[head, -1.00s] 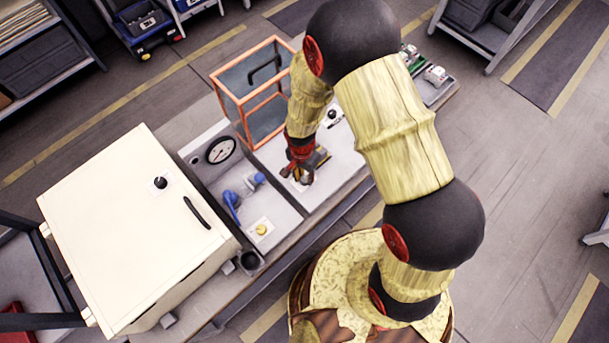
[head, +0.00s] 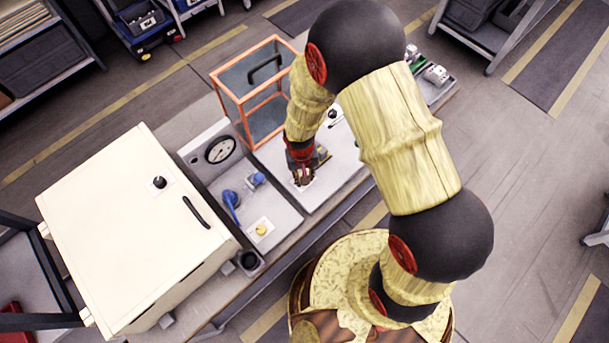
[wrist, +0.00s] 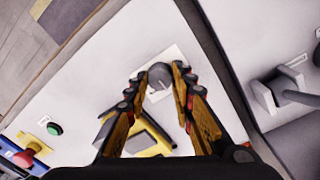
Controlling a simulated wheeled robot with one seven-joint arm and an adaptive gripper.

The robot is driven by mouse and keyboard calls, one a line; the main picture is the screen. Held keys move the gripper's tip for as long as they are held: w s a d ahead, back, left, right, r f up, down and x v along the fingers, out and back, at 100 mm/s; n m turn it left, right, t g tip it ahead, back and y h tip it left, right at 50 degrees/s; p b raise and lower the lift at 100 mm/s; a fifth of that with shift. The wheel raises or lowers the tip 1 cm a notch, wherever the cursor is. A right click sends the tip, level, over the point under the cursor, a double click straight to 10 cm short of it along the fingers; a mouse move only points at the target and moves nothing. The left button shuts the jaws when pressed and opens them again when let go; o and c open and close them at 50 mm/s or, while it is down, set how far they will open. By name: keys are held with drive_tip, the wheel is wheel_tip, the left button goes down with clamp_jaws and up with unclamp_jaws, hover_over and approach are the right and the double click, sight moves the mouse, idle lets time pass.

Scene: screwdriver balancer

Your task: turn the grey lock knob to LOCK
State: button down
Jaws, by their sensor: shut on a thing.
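The grey lock knob (wrist: 159,75) is a small round knob on a white square plate (wrist: 178,56) in the wrist view. My gripper (wrist: 160,76) has one finger on each side of the knob and is shut on it. A pointer mark on the knob and any LOCK lettering are too small to read. In the head view my gripper (head: 303,179) points down at the light panel (head: 335,180), and its fingers hide the knob there.
A yellow and black object (wrist: 150,132) lies close beside the fingers. An orange-framed clear box (head: 250,90) stands behind my gripper. A gauge (head: 220,150), blue valve handles (head: 231,203) and a yellow knob (head: 261,229) are to the left, before a large cream cabinet (head: 130,235).

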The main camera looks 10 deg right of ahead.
drive_tip(key=n+p, duration=0.1)
drive_tip(key=n, duration=0.3)
drive_tip(key=shift+r+n, duration=0.1)
drive_tip(key=shift+n, duration=0.2)
drive_tip(key=n+p, duration=0.1)
drive_tip(key=n, duration=0.3)
drive_tip(key=shift+p, duration=0.3)
drive_tip(key=c, duration=1.6)
unclamp_jaws()
drive_tip(key=shift+o, duration=0.5)
wheel_tip(320, 180, up, 12)
drive_tip(key=shift+s+a, duration=0.25)
drive_tip(key=shift+s, duration=0.05)
